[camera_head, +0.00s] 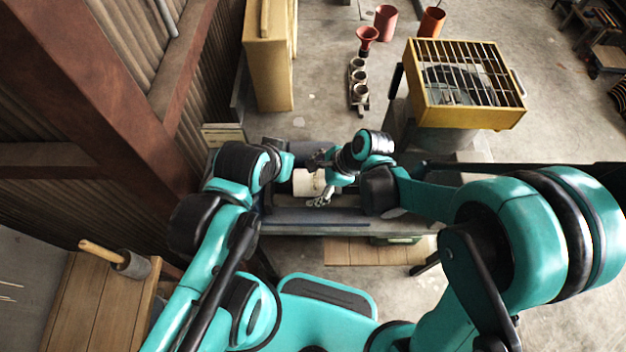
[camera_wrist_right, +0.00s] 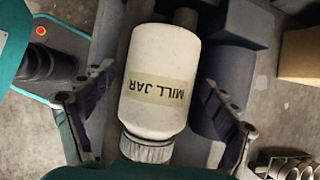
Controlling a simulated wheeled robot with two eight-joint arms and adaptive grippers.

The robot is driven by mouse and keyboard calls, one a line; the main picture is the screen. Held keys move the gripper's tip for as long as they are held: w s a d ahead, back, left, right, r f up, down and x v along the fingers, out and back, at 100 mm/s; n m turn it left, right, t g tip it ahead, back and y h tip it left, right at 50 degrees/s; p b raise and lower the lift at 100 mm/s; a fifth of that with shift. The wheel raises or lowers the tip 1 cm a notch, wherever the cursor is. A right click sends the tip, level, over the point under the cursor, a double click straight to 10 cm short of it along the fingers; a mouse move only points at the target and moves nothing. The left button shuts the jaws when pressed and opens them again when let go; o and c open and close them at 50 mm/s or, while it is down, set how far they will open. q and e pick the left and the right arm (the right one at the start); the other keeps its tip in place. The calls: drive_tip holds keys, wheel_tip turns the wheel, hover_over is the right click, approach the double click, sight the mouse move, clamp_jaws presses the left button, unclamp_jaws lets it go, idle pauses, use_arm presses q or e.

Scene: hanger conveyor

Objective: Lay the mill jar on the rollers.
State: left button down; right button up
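The mill jar (camera_wrist_right: 158,60) is a white cylinder with a tan label and a ribbed grey cap, lying on its side in the right wrist view. It also shows, partly covered, in the head view (camera_head: 303,184). My right gripper (camera_wrist_right: 157,80) is open, one finger on each side of the jar, with small gaps visible. It also shows over the jar in the head view (camera_head: 318,179). A blue-grey cylinder (camera_wrist_right: 226,92), perhaps a roller, lies beside the jar. What bears the jar is hidden. My left arm ends left of the jar; its gripper fingers (camera_head: 288,162) are not clear.
The grey bench (camera_head: 330,216) runs across in front of me. A yellow box with a barred top (camera_head: 466,85) stands at back right. Several cups in a rack (camera_head: 358,85) and a red funnel (camera_head: 367,36) are behind. A wooden table (camera_head: 95,310) stands at left.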

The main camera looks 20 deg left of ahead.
drive_tip(key=v, duration=1.2)
idle(0.5)
